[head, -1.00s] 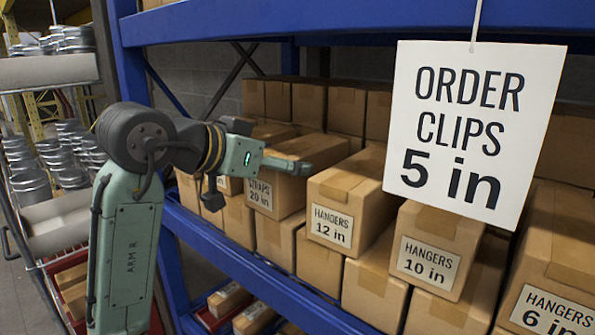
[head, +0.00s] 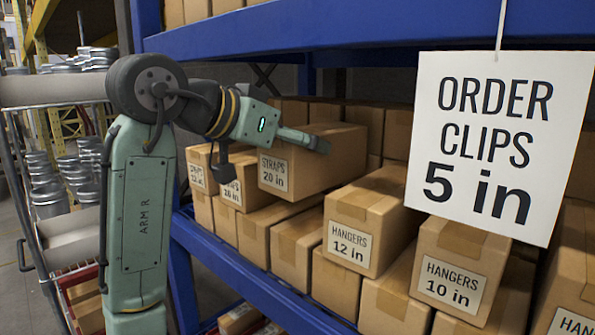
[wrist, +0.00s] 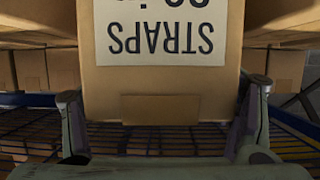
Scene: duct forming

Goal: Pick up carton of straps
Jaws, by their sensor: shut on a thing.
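The carton of straps (head: 325,160) is a brown cardboard box with a white label reading "STRAPS 20 in". In the head view it is raised above the row of cartons on the blue shelf. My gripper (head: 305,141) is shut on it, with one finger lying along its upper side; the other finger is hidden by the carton. In the wrist view the carton (wrist: 160,92) fills the middle with its label upside down, and my gripper's fingers (wrist: 160,120) stand at its left and right sides.
Cartons marked "HANGERS 12 in" (head: 365,225) and "HANGERS 10 in" (head: 460,275) stand to the right. A hanging sign (head: 498,145) reads "ORDER CLIPS 5 in". A blue shelf beam (head: 400,40) runs above. A rack with metal duct pieces (head: 50,190) is at the left.

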